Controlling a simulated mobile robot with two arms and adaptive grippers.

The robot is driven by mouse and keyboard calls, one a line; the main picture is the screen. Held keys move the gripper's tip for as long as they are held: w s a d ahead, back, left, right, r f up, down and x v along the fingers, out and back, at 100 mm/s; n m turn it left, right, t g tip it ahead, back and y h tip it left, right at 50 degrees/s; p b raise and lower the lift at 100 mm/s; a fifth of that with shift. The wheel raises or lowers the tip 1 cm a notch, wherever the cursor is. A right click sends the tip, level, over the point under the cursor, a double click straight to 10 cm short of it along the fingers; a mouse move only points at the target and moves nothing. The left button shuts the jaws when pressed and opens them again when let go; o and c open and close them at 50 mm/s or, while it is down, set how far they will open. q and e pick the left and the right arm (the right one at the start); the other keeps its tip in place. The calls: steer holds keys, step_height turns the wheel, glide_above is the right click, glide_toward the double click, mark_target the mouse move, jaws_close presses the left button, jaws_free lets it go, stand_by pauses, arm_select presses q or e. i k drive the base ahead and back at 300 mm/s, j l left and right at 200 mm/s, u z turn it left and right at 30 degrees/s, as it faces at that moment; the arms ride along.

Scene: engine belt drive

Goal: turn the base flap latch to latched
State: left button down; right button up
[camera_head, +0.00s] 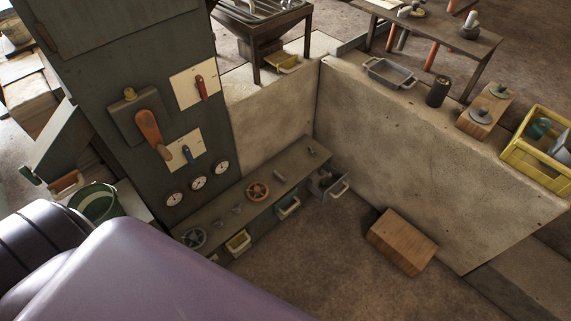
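A tall dark green cabinet (110,70) stands at the left. A slanted grey-green panel (58,128) sticks out from its left side, with dark space under it; I cannot tell whether it is the base flap. A wooden-coloured handle (67,183) shows below the panel. I cannot make out which part is the base flap latch. Neither gripper is in view; only purple and dark arm links of mine fill the lower left.
A low bench (225,205) with handwheels and pulled-out drawers runs right of the cabinet. A green bucket (96,202) stands left of it. A pale wall (430,140) encloses the right, bearing a tray and a yellow crate (540,150). A wooden box (402,242) lies on otherwise clear floor.

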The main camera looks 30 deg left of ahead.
mark_target(280, 177)
steer(key=i+l+u, duration=0.1)
steer(key=i, duration=0.3)
steer(key=i+l+u, duration=0.1)
steer(key=i, duration=0.3)
steer(key=i+l+u, duration=0.15)
steer(key=i+l, duration=0.15)
steer(key=i, duration=0.1)
